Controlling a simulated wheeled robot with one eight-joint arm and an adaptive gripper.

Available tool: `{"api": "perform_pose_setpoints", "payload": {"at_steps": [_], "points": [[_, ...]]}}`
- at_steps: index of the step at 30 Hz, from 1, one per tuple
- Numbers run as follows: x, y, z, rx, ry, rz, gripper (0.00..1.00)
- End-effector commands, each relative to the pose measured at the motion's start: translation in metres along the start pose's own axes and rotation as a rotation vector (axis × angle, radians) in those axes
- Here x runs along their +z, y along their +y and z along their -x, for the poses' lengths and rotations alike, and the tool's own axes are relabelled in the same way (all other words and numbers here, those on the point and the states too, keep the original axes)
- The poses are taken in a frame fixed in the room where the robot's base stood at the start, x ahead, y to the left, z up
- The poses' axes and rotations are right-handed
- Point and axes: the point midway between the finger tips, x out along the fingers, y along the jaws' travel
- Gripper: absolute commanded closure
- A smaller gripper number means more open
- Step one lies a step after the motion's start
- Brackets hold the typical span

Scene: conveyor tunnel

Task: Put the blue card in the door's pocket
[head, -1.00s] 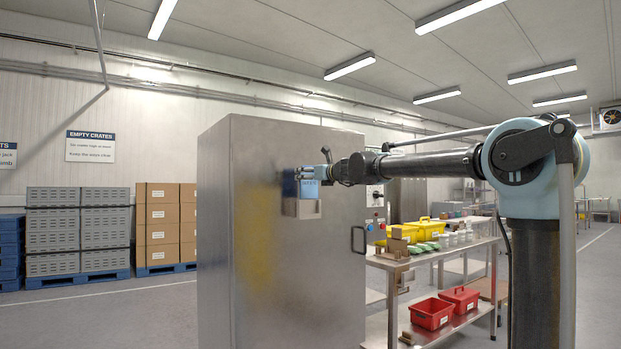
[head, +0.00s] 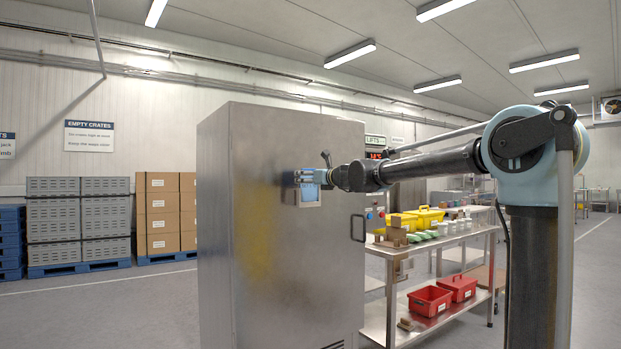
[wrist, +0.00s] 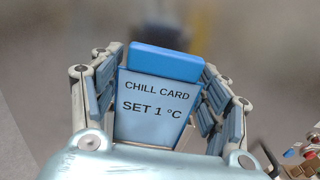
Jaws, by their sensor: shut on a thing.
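The blue card (wrist: 155,108) reads "CHILL CARD SET 1 °C" in the wrist view, with a plain, deeper blue band along its far edge. My gripper (head: 308,178) is shut on it, with a finger along each side. In the head view my gripper is close against the steel door (head: 275,270), just above the small grey pocket (head: 309,203) fixed to it.
The door's black handle (head: 358,228) is right of the pocket. A steel trolley (head: 402,255) with yellow boxes (head: 404,221) above and red bins (head: 430,300) below stands to the right. Stacked crates (head: 80,220) and cartons (head: 163,215) stand far left.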

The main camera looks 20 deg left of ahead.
Motion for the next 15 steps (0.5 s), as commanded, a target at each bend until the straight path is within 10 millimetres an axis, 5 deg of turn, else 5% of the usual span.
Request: {"api": "perform_pose_setpoints", "payload": {"at_steps": [14, 15], "points": [[-0.016, 0.0, 0.0, 0.0, 0.0, 0.0, 0.74], [-0.016, 0.0, 0.0, 0.0, 0.0, 0.0, 0.24]]}}
